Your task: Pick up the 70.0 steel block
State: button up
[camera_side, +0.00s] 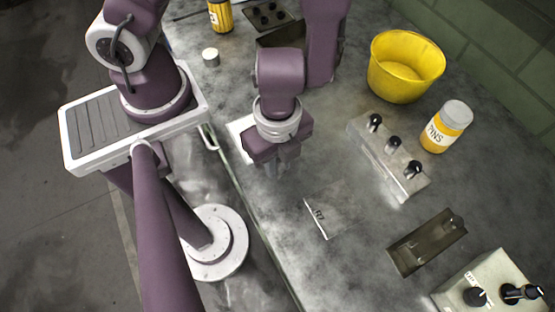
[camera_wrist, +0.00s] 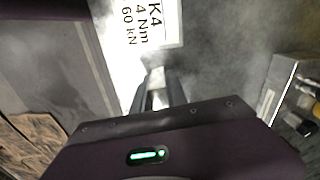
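My gripper (camera_side: 272,172) points down low over the bench, beside a white printed card (camera_side: 240,137). In the wrist view its two dark fingers (camera_wrist: 157,92) stand a little apart. A small pale metallic piece (camera_wrist: 157,78) shows between them, possibly the steel block. No 70.0 marking is legible on it. I cannot tell whether the fingers press on it. The side view hides this piece behind the gripper. The card also shows in the wrist view (camera_wrist: 160,38), with K4, 4 Nm and 60 kN printed on it.
An R7 plate (camera_side: 330,208), an empty dark tray (camera_side: 427,243) and a control box (camera_side: 485,283) lie nearer. A small pale cylinder (camera_side: 210,57) stands far left.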

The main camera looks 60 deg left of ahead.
grip_shut()
dwell(1.3)
